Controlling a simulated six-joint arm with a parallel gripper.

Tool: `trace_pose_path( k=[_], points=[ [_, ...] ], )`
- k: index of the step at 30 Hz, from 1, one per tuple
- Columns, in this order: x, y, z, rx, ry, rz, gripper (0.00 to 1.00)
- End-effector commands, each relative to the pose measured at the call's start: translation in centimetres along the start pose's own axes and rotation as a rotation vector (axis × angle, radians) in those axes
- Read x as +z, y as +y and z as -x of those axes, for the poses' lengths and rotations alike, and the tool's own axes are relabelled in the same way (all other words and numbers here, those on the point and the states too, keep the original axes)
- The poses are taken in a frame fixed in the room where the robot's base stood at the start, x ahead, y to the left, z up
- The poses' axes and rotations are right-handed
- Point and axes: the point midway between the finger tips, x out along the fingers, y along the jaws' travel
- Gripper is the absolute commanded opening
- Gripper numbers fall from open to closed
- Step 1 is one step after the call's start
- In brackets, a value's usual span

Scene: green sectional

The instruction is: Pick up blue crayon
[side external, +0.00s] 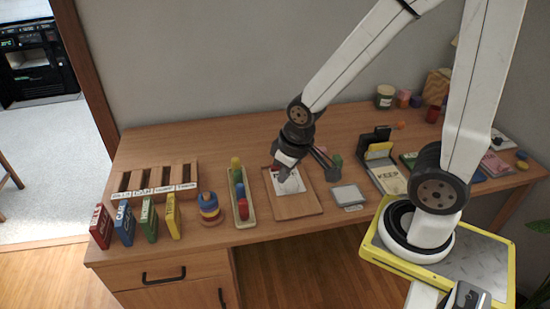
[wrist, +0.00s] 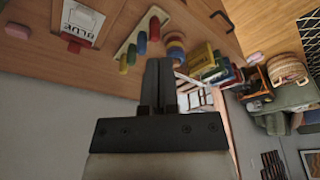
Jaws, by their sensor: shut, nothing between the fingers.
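A narrow pale tray (side external: 251,215) near the front edge of the desk holds a row of coloured crayon-like pieces. The blue crayon (side external: 240,190) lies there between the green and red ones. The tray (wrist: 124,48) also shows in the wrist view, with the blue crayon (wrist: 142,43) left of the fingertips. My gripper (side external: 281,177) is over the wooden board, to the right of the tray. In the wrist view my gripper (wrist: 159,61) is shut and empty, apart from the blue crayon.
The wooden board (side external: 300,208) with a white card marked BLUE (wrist: 80,20) lies right of the tray. A ring stacker (side external: 209,209) and several upright coloured books (side external: 124,224) stand to the left. A grey-topped pad (side external: 348,195) lies right of the board.

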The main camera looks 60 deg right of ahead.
Motion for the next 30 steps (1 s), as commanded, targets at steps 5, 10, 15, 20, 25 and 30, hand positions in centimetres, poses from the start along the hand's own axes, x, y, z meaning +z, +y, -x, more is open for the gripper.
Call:
trace_pose_path(
  k=[5,10,15,20,25,30],
  points=[
    [0.00,0.00,0.00,0.000,0.000,0.000,0.00],
    [0.00,0.00,0.00,0.000,0.000,0.000,0.00],
    [0.00,0.00,0.00,0.000,0.000,0.000,0.03],
    [0.00,0.00,0.00,0.000,0.000,0.000,0.54],
    [0.00,0.00,0.00,0.000,0.000,0.000,0.84],
    [0.00,0.00,0.00,0.000,0.000,0.000,0.84]
  ],
)
